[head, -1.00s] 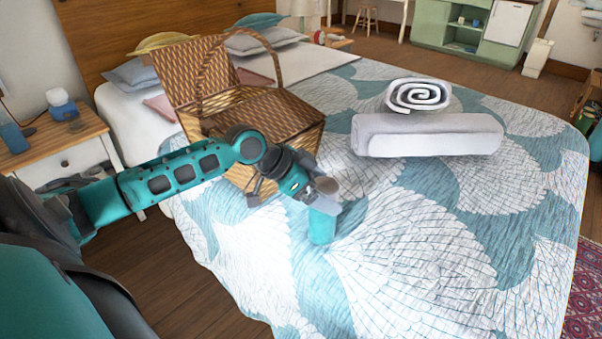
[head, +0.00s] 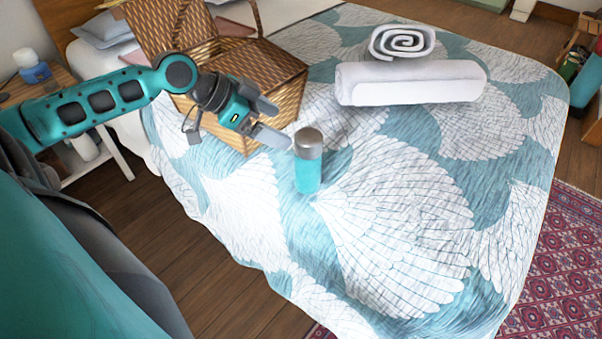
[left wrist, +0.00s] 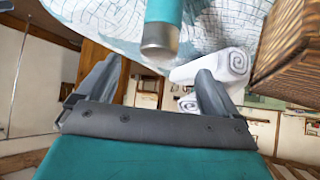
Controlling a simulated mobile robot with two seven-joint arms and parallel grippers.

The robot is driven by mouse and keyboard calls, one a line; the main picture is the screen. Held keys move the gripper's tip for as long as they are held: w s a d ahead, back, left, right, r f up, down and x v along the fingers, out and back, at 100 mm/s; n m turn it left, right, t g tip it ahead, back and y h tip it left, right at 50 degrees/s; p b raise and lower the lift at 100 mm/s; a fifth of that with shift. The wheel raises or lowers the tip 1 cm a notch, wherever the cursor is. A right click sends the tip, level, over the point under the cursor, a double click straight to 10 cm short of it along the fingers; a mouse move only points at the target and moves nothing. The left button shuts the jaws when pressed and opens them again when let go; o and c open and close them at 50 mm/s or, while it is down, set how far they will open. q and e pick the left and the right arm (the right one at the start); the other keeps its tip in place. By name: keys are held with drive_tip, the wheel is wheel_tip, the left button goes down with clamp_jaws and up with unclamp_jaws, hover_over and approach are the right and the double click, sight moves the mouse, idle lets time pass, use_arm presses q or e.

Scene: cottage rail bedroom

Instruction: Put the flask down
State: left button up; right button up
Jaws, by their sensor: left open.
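The flask (head: 308,172) has a teal body and a grey metal lid. In the head view it stands upright on the patterned bedspread (head: 390,235), to the right of the picnic basket. My left gripper (head: 275,122) is open and empty, just left of the flask's lid, with its fingers pointing toward it. In the left wrist view the flask (left wrist: 160,32) shows beyond the two spread fingers (left wrist: 155,75), with its lid toward me and a gap between. My right gripper is in neither current view.
A wicker picnic basket (head: 275,72) with its lid up stands close behind my left gripper. Rolled white towels (head: 410,82) are stacked farther right on the bed. The bed in front of the flask is clear. A nightstand (head: 45,88) is at the left.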

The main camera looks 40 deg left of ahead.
use_arm(q)
drive_tip(key=s+d+f+n+t+y, duration=0.1)
drive_tip(key=s+d+f+n, duration=0.15)
drive_tip(key=f, duration=0.55)
drive_tip(key=s+d+f+n+t+y, duration=0.1)
drive_tip(key=s+d+f, duration=0.25)
drive_tip(key=f, duration=0.35)
drive_tip(key=s+d+f, duration=0.2)
drive_tip(key=d, duration=0.4)
drive_tip(key=s+d+f+n+t+y, duration=0.1)
drive_tip(key=s+d+f, duration=0.1)
drive_tip(key=d, duration=0.4)
drive_tip(key=shift+s+d, duration=0.15)
drive_tip(key=shift+d, duration=0.1)
drive_tip(key=shift+n, duration=0.25)
